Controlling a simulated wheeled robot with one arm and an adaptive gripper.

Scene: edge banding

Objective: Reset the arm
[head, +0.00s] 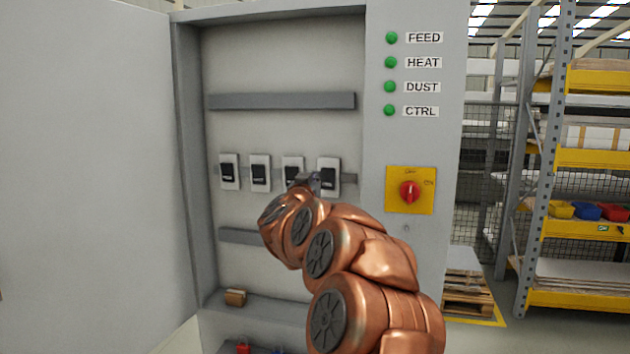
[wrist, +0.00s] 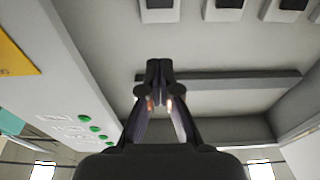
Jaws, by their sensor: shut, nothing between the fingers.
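My copper-coloured arm reaches into the open grey electrical cabinet (head: 275,60) in the head view. In the wrist view my gripper (wrist: 159,66) is shut and empty, its fingertips together in front of the cabinet's back panel. In the head view the gripper (head: 308,180) is small and partly hidden by my arm, near the lower part of the breaker row. The row holds several white breakers with black switches, such as the leftmost breaker (head: 229,172) and the rightmost breaker (head: 328,176). Whether the gripper touches a breaker cannot be told.
The open cabinet door (head: 85,170) fills the left. On the right panel are lit green lamps (head: 390,87) and a red rotary switch (head: 409,192) on a yellow plate. Storage racks (head: 585,160) stand at right.

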